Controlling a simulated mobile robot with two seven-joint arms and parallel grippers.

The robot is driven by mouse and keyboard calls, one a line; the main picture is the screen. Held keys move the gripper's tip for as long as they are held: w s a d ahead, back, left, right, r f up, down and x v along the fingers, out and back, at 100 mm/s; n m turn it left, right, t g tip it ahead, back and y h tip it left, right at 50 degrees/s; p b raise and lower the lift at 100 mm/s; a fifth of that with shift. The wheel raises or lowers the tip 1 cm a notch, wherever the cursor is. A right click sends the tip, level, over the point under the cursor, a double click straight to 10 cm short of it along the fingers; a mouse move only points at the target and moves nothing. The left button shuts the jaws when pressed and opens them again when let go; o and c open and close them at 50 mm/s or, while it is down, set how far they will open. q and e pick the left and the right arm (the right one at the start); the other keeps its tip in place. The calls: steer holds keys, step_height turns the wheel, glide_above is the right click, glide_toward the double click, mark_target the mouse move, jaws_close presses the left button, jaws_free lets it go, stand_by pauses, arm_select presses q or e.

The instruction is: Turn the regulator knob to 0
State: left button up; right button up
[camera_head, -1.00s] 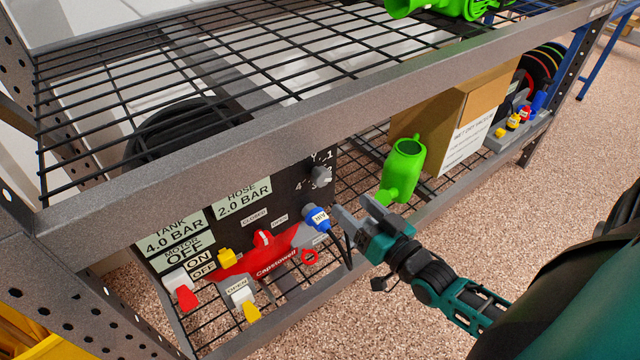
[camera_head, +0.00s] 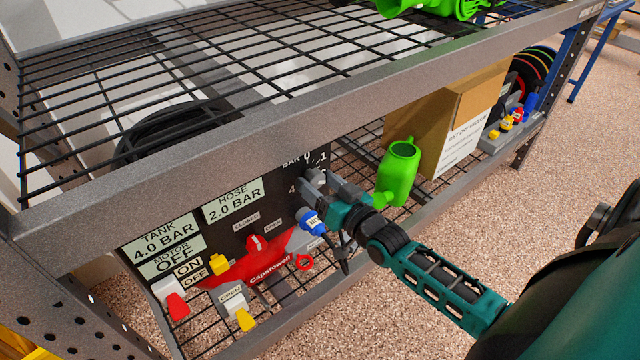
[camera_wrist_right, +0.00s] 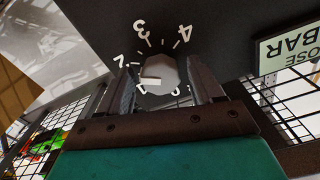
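The regulator knob (camera_wrist_right: 163,74) is grey with a white pointer mark, on a black panel with dial numbers 0 to 4. In the wrist view the dial is upside down and the mark points left, between 2 and 1. My right gripper (camera_wrist_right: 163,90) has one finger on each side of the knob, with narrow gaps showing, so it looks open around it. In the head view my right gripper (camera_head: 330,187) is at the knob (camera_head: 314,176) and partly covers it and the dial. The hose label (camera_head: 233,200) reads 2.0 BAR. My left gripper is not in view.
A blue-handled connector (camera_head: 312,222) with a black hose sits just below the knob. The shelf's steel front beam (camera_head: 230,145) runs above the panel. A green watering can (camera_head: 400,170) and a cardboard box (camera_head: 425,125) stand to the right. Yellow and red switches are lower left.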

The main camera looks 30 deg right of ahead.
steer(key=c, duration=0.9)
steer(key=shift+c, duration=0.2)
